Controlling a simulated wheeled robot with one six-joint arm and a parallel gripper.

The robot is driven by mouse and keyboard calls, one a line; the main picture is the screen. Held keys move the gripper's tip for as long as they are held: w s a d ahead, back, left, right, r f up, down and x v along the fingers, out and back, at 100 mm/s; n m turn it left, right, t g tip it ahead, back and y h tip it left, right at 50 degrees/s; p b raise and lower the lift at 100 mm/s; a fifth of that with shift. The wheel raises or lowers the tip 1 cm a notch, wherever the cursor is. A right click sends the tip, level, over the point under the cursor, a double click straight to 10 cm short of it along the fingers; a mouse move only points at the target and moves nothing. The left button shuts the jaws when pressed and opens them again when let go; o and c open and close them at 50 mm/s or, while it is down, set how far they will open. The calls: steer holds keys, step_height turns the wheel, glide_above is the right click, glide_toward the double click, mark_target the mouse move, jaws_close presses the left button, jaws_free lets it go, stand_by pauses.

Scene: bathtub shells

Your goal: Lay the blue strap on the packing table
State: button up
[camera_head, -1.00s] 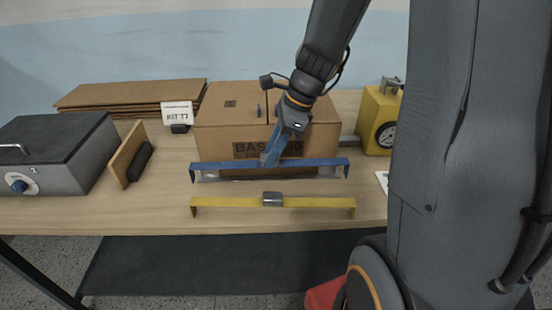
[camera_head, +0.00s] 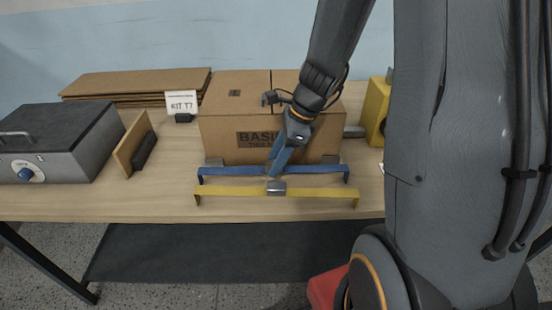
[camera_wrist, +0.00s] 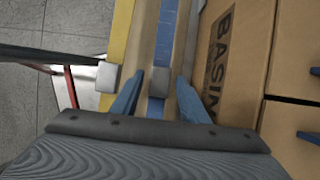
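The blue strap (camera_head: 230,176), a long bar with bent-down ends, stands on the packing table (camera_head: 100,207) just in front of the cardboard box. It also shows in the wrist view (camera_wrist: 168,30), with its grey middle block (camera_wrist: 159,82) between my fingers. My gripper (camera_wrist: 158,95) is open around that block, with a gap on each side. In the head view my gripper (camera_head: 275,170) is low over the strap's middle and hides part of it. A yellow strap (camera_head: 230,196) with a grey block lies in front, parallel to the blue one.
The cardboard box (camera_head: 222,135) stands close behind the blue strap. A grey case (camera_head: 60,145), a brown board (camera_head: 132,145), a KIT T7 sign (camera_head: 181,102) and flat cardboard (camera_head: 130,85) are on the left. A yellow device (camera_head: 376,110) stands right. Bare table lies at front left.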

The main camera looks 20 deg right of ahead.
steer(key=shift+r, duration=0.15)
steer(key=v, duration=1.1)
steer(key=s+a+f+n+h, duration=0.1)
steer(key=s+f+n, duration=0.1)
steer(key=n, duration=0.4)
steer(key=s+a+f+n+h, duration=0.1)
steer(key=s+f+n, duration=0.1)
steer(key=n, duration=0.5)
steer(key=s+a+f+n+h, duration=0.1)
steer(key=s+n+h, duration=0.1)
steer(key=s+n, duration=0.2)
steer(key=shift+s+a+f+n, duration=0.1)
steer(key=shift+a+f+n, duration=0.1)
steer(key=shift+n, duration=0.4)
steer(key=shift+s+a+f+n, duration=0.1)
steer(key=shift+a+f+n, duration=0.1)
steer(key=shift+n, duration=0.4)
steer(key=shift+s+a+f+n, duration=0.1)
steer(key=shift+n, duration=0.5)
steer(key=shift+s+a+f+n, duration=0.1)
steer(key=shift+s+n, duration=0.05)
steer(key=shift+n, duration=0.45)
